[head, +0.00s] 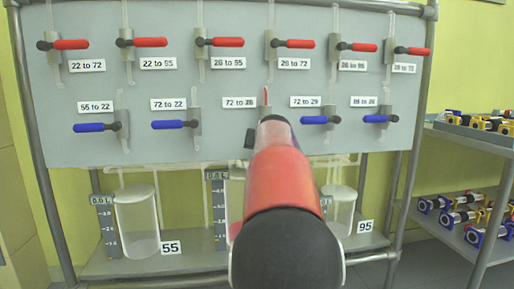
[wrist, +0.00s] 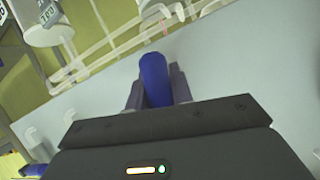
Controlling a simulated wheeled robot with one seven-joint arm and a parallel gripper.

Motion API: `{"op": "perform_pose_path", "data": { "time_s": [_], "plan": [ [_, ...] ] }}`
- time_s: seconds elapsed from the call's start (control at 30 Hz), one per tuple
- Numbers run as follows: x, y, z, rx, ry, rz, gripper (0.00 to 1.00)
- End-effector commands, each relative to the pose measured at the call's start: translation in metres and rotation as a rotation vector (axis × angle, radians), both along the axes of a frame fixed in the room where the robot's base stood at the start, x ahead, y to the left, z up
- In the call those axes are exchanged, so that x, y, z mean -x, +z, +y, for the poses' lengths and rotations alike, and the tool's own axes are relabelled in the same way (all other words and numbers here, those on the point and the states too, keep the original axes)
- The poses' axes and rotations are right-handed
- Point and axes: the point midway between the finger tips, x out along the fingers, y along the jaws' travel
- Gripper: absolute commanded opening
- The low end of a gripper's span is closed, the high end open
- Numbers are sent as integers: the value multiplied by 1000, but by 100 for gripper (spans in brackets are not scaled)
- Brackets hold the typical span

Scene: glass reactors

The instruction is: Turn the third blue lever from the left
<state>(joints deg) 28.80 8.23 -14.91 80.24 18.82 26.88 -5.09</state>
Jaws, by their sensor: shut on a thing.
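A grey panel (head: 150,90) carries a lower row of blue levers. The first (head: 90,127) and second (head: 168,124) from the left lie level. The fourth (head: 314,120) and fifth (head: 376,118) also lie level, to the right of my arm. The third is hidden behind my arm in the head view, beside its 72 to 28 label (head: 239,102). In the wrist view, my gripper (wrist: 157,88) is shut on a blue lever (wrist: 154,76), its fingers on both sides of the handle. Its place in the head view matches the third lever.
Several red levers (head: 138,42) sit in a row above. Glass vessels (head: 137,215) stand on a shelf below the panel. A rack (head: 470,195) with coloured parts stands at the right. Another blue lever (wrist: 32,170) shows at the lower left of the wrist view.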

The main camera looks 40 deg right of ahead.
Motion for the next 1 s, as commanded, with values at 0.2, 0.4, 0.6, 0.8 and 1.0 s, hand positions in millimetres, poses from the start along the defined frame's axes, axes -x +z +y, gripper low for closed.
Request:
{"op": "perform_pose_path", "data": {
  "time_s": [0.2,0.4,0.6,0.8,1.0],
  "plan": [
    [4,-2,-6,89,1,56,0],
    [6,-2,-10,129,1,80,0],
    [6,-2,-11,139,1,86,0],
    [6,-2,-11,139,1,87,0],
    [6,-2,-11,138,1,86,38]
  ]
}}
